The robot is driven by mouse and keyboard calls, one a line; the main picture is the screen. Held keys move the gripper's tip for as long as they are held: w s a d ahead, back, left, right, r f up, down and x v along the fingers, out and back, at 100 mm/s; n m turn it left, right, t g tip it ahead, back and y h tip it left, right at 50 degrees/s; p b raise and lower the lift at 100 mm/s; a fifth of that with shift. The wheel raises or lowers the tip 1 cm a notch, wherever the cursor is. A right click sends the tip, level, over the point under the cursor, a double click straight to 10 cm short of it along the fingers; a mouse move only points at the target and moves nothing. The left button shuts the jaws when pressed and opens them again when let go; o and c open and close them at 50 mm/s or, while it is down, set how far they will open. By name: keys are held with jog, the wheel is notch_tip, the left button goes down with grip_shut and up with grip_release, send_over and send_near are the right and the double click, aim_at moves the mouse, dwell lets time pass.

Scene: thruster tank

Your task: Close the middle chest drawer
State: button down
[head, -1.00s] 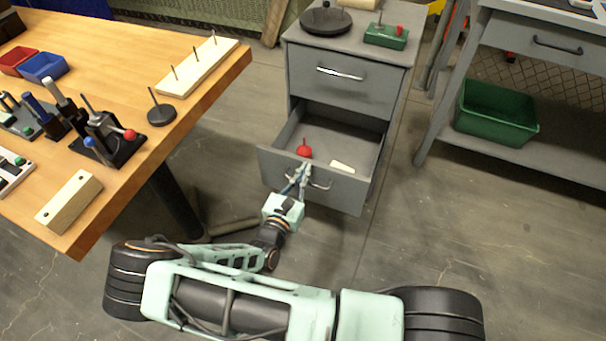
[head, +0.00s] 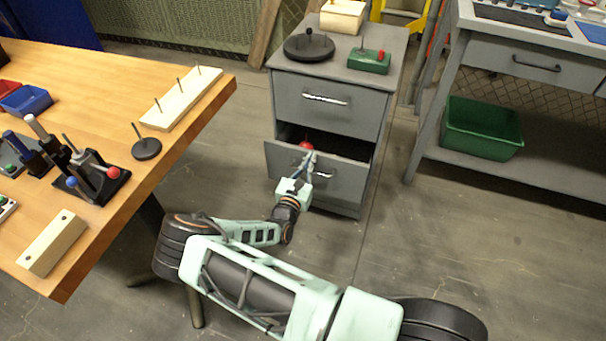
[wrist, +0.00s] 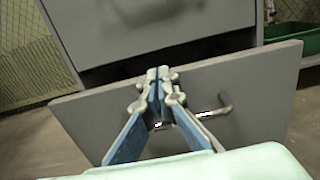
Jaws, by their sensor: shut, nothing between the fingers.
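The grey chest (head: 368,97) stands between the wooden table and the grey bench. Its open drawer (head: 346,178), below a shut drawer (head: 325,105) with a bright handle, sticks out a little way. A red round object (head: 306,146) shows just inside it. My gripper (head: 309,158) is shut and empty at the drawer's front, by its handle. In the wrist view my gripper (wrist: 160,84) is in front of the drawer front (wrist: 255,88), with its tips near the top edge and the handle (wrist: 216,108) to the right. I cannot tell whether the tips touch the front.
A black round base (head: 309,47), a green block (head: 369,61) and a wooden box (head: 343,15) stand on the chest. The wooden table (head: 190,115) is close on the left. The grey bench (head: 440,160) with a green bin (head: 481,128) is on the right.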

jog(key=x, duration=0.6)
jog(key=shift+w, duration=0.4)
jog(key=shift+s, duration=0.1)
